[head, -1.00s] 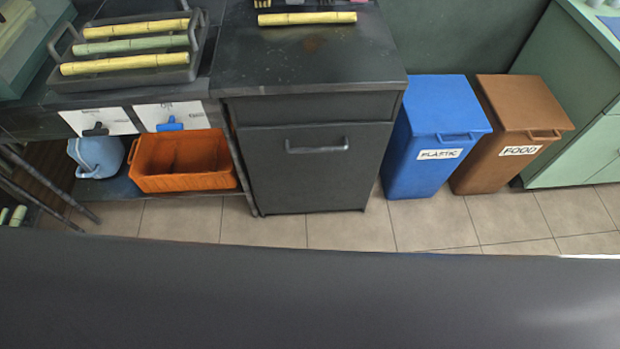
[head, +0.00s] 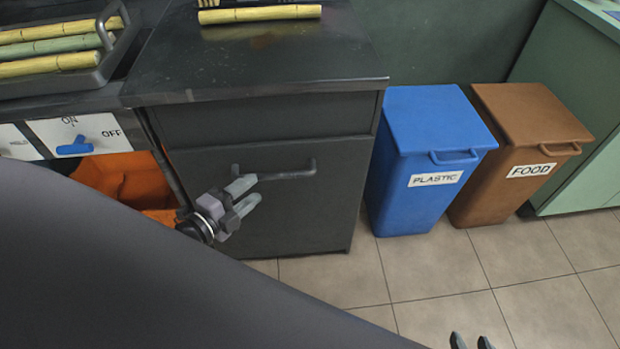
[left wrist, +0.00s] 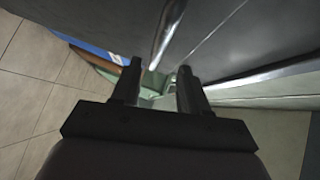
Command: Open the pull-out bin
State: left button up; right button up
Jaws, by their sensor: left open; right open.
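The pull-out bin is a dark grey cabinet front (head: 290,215) with a horizontal bar handle (head: 290,174); it is shut. My left gripper (head: 246,194) is open, in front of the bin at the left end of the handle. In the left wrist view, my left gripper (left wrist: 156,80) has its two fingers apart with nothing between them. The handle (left wrist: 166,35) shows just ahead of the fingertips there, not clearly between them.
A blue PLASTIC bin (head: 420,165) and a brown FOOD bin (head: 525,150) stand right of the cabinet. An orange crate (head: 120,180) is at left under a panel with a blue switch (head: 75,146). Tiled floor (head: 400,270) in front is clear.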

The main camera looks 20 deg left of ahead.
aim_at(269, 179)
pick_arm(q)
jog(key=shift+w+d+f+m+h, duration=0.15)
jog(key=shift+w+m, duration=0.05)
jog(key=shift+w, duration=0.3)
jog(key=shift+w+d+f+m+h, duration=0.15)
jog(key=shift+w+m, duration=0.05)
jog(key=shift+w, duration=0.3)
jog(key=shift+b+x, duration=0.4)
jog(key=shift+x, duration=2.6)
grip_shut()
